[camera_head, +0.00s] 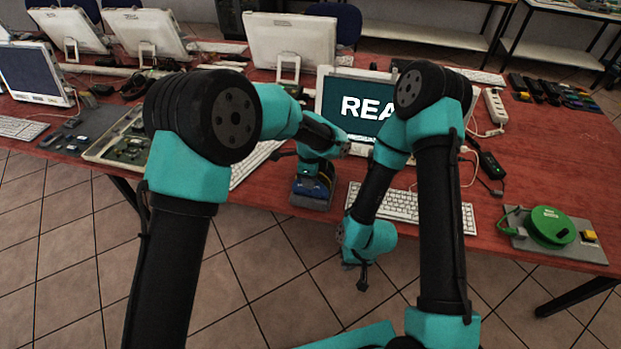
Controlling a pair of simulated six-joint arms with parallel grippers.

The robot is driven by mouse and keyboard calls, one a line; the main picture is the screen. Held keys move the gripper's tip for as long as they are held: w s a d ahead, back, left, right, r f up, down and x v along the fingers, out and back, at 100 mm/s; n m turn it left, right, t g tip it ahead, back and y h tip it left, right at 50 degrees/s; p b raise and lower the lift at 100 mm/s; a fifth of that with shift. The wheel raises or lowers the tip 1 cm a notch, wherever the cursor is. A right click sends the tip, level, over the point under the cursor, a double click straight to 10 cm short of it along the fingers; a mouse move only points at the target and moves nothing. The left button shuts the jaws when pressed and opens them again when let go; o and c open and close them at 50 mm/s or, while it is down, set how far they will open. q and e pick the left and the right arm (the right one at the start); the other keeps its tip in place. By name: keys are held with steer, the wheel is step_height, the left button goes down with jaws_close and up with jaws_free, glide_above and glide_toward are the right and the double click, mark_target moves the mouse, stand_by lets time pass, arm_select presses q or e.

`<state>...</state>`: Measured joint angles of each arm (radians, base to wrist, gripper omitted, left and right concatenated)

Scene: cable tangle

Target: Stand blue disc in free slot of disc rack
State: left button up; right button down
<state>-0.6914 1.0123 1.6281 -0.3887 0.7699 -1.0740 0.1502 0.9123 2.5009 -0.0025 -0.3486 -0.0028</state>
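A small dark-blue object with a grey base (311,192), perhaps the disc rack, stands at the table's front edge below the monitor. My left gripper (312,172) is right above it, pointing down, and covers its upper part. The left fingers are too small and hidden to tell if they are open or shut. I cannot make out a separate blue disc or a free slot. My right gripper (362,278) hangs in front of the table edge, over the floor, away from the blue object. Its dark fingertips are too small to tell open from shut.
A white keyboard (400,205) lies right of the blue object, before a monitor (340,95). Another keyboard (252,165) lies to the left. A green reel (549,225) sits on a grey board at right. Cables and a power strip (494,106) lie behind. Red table is clear at centre right.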

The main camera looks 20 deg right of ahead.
arm_select(q)
step_height(320, 180, up, 17)
stand_by(0.5)
steer(key=shift+f, duration=0.1)
stand_by(0.7)
steer(key=s+a+f+n+g+h, duration=0.1)
steer(key=a+f+n, duration=0.5)
steer(key=a+f, duration=0.5)
steer(key=s+a+f+n+h, duration=0.15)
steer(key=a+f+n, duration=0.35)
steer(key=a+f, duration=0.6)
steer(key=s+a+f+n+t, duration=0.1)
steer(key=s+a+f+n, duration=0.6)
steer(key=s+a, duration=0.1)
steer(key=s+a+f+n+h, duration=0.1)
steer(key=s+a+f+n, duration=0.5)
steer(key=s, duration=0.4)
steer(key=a+n, duration=0.1)
steer(key=a, duration=0.1)
steer(key=shift+s+a+f+n+t, duration=0.3)
steer(key=shift+s+a+f+t, duration=0.05)
steer(key=shift+s+a+t, duration=0.05)
